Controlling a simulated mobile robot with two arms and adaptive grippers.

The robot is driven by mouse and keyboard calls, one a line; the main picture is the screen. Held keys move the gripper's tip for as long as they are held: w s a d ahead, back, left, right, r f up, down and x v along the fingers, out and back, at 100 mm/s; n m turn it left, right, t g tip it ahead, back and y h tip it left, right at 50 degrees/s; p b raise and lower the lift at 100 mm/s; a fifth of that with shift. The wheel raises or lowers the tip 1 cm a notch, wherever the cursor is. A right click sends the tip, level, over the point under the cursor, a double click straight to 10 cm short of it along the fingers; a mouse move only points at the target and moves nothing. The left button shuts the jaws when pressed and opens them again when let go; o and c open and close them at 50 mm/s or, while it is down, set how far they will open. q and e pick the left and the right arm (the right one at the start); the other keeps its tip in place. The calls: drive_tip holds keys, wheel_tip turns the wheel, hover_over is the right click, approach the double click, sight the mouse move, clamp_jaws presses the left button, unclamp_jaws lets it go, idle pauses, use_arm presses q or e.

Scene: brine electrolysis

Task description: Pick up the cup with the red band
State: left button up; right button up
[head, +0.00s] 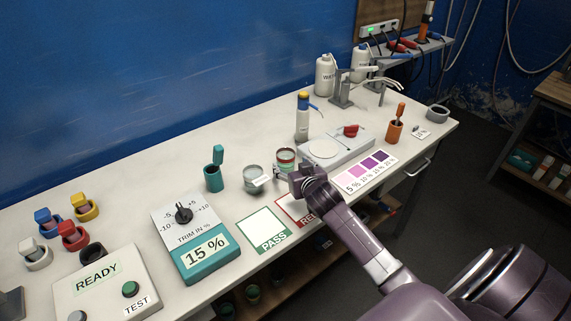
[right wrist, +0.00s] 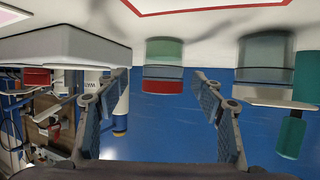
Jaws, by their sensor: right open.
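The cup with the red band (head: 286,155) stands on the white bench, left of a flat grey-white device. In the head view my right gripper (head: 308,180) is just in front of it and hides its lower right part. In the upside-down right wrist view the cup (right wrist: 164,52) stands upright between the lines of the two fingers, its red band clear. My right gripper (right wrist: 158,80) is open and empty, with a finger to each side of the cup's image. I cannot tell how far the cup is from the fingertips. My left gripper is not in view.
A similar grey-green cup (head: 253,172) stands close on the left, and a teal holder (head: 213,178) beyond it. The flat device (head: 352,147) stands close on the right. The PASS card (head: 263,227) and red-edged card (head: 294,208) lie in front.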

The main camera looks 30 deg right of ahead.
sight(288, 163)
drive_tip(key=shift+w, duration=0.5)
drive_tip(key=p+x, duration=0.1)
drive_tip(key=x, duration=0.3)
drive_tip(key=shift+a, duration=0.2)
drive_tip(key=shift+w+d+f, duration=0.1)
drive_tip(key=shift+w+f, duration=0.05)
drive_tip(key=shift+w, duration=0.05)
drive_tip(key=c, duration=1.2)
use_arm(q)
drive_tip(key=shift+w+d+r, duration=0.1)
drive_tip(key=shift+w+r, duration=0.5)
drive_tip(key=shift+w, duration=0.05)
use_arm(e)
drive_tip(key=shift+c, duration=1.1)
